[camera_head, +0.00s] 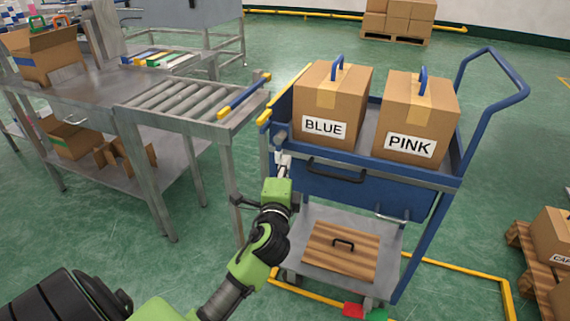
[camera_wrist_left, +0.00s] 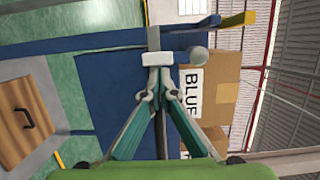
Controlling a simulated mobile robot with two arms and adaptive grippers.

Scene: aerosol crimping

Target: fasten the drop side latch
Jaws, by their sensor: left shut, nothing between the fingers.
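The blue cart (camera_head: 418,262) carries a blue front side panel (camera_head: 350,193) with a black handle; the panel stands upright in front of the boxes. A grey knob (camera_head: 281,137), apparently part of the latch, sits at the panel's upper left corner. In the left wrist view the knob (camera_wrist_left: 198,56) lies just beyond and right of my fingertips. My left gripper (camera_head: 283,159) is shut and empty, just below the knob. It also shows in the left wrist view (camera_wrist_left: 158,72), its tips against or very near a pale block; contact is unclear. My right gripper is out of view.
Boxes labelled BLUE (camera_head: 330,95) and PINK (camera_head: 415,110) stand in the cart. A striped wooden board (camera_head: 338,262) lies on its lower shelf. A roller table (camera_head: 180,98) stands close on the left.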

